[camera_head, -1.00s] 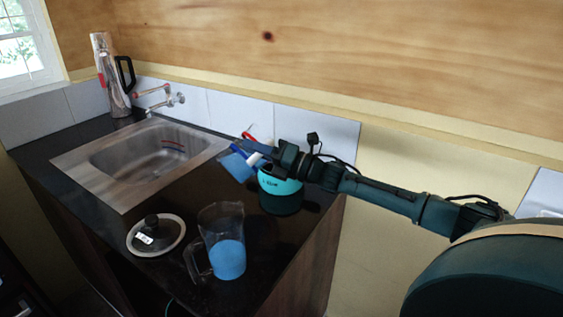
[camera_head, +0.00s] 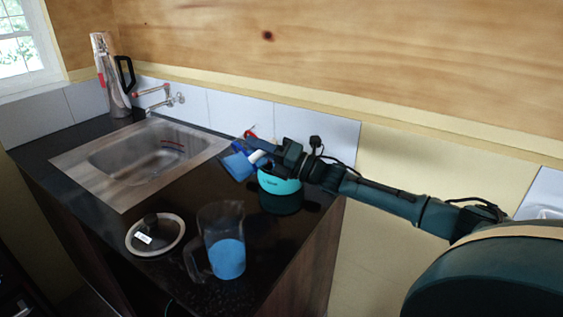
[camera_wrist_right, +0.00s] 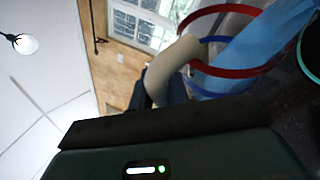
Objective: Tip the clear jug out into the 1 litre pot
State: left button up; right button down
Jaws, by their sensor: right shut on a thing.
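My right gripper (camera_head: 262,150) is shut on the pale handle (camera_wrist_right: 172,68) of a clear jug (camera_head: 238,164) with red and blue bands. Blue contents show in this jug, which also fills the upper right of the right wrist view (camera_wrist_right: 262,45). In the head view the jug is just left of the teal pot (camera_head: 279,184), close to its rim. The gripper covers part of the pot's top, so I cannot see inside it from the head. A dark, teal-edged curve of the pot (camera_wrist_right: 309,52) shows at the right wrist view's edge. My left gripper is out of view.
Another see-through jug (camera_head: 224,243) with blue contents and a grey handle stands at the counter's front. A glass lid (camera_head: 157,238) lies left of it. The sink (camera_head: 150,158), tap (camera_head: 165,97) and steel flask (camera_head: 110,75) are farther left. Tiled wall stands behind.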

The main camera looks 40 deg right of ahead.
aim_at(270, 138)
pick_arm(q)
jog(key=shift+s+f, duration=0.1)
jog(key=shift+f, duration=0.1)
pick_arm(e)
jog(key=shift+d+r+m+t, duration=0.1)
jog(key=shift+d+m+t, duration=0.2)
jog(key=shift+d+m, duration=0.1)
pick_arm(q)
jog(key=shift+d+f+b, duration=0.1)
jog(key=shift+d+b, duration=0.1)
jog(key=shift+b, duration=0.45)
pick_arm(e)
jog(key=shift+d+r+m+t, duration=0.3)
jog(key=shift+d+m, duration=0.3)
jog(key=shift+d, duration=0.15)
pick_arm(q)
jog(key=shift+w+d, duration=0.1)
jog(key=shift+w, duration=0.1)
pick_arm(e)
jog(key=shift+d+r+m+t, duration=0.2)
jog(key=shift+d+m+t, duration=0.1)
jog(key=shift+d+m, duration=0.15)
